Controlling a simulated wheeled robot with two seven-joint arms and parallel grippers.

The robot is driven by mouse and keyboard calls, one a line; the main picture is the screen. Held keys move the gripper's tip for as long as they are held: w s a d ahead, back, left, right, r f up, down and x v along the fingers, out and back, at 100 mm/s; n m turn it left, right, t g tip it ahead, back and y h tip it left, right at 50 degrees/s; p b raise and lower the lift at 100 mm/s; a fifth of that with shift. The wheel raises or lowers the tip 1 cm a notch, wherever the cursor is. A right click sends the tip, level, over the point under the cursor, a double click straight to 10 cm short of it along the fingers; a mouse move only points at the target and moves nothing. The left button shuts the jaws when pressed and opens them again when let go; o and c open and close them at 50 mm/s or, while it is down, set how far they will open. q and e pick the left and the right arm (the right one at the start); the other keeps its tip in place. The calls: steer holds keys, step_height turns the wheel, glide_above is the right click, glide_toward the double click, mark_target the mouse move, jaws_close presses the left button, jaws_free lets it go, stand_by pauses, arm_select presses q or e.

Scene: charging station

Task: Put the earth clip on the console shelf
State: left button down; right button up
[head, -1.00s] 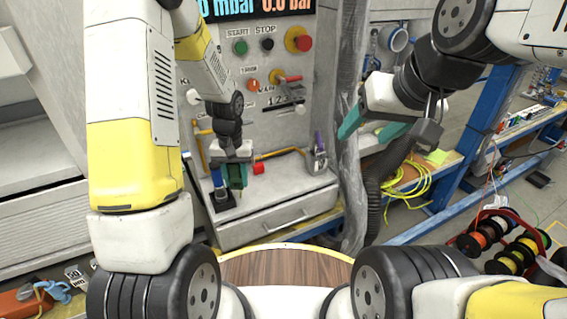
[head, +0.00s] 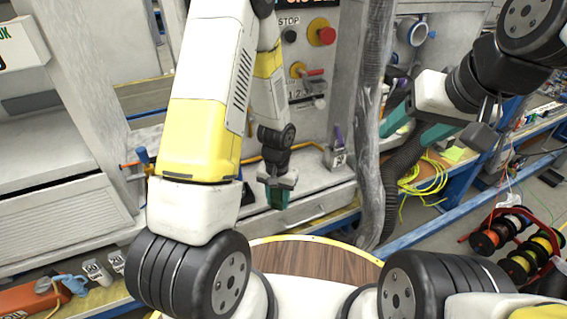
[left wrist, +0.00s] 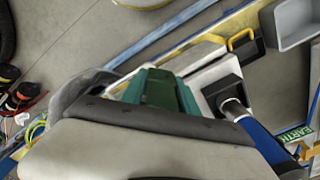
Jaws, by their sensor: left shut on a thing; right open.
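My left gripper (head: 277,197) is low in front of the console, over the front part of the console shelf (head: 312,180). Its green jaws also show in the left wrist view (left wrist: 160,90). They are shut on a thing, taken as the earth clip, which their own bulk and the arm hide. A blue cylinder with a black collar (left wrist: 236,108) is beside the jaws in the left wrist view. A green EARTH label (left wrist: 294,134) shows near the lower right there. My right gripper (head: 415,127) is open and empty, right of the grey hose.
A purple-topped item (head: 338,150) stands on the shelf near the console face. A thick grey hose (head: 370,130) hangs right of the shelf. A yellow cable coil (head: 425,175) and a rack of cable reels (head: 515,245) are farther right. A grey bin (left wrist: 292,22) shows in the left wrist view.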

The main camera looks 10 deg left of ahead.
arm_select(q)
steer(key=w+a, duration=0.1)
steer(key=w, duration=0.2)
steer(key=w+a, duration=0.2)
steer(key=w, duration=0.2)
steer(key=w+a+f, duration=0.1)
steer(key=w+a, duration=0.1)
steer(key=w, duration=0.2)
steer(key=shift+f, duration=1.85)
steer(key=shift+s+f, duration=0.1)
steer(key=shift+f, duration=0.05)
steer(key=c, duration=0.9)
jaws_free()
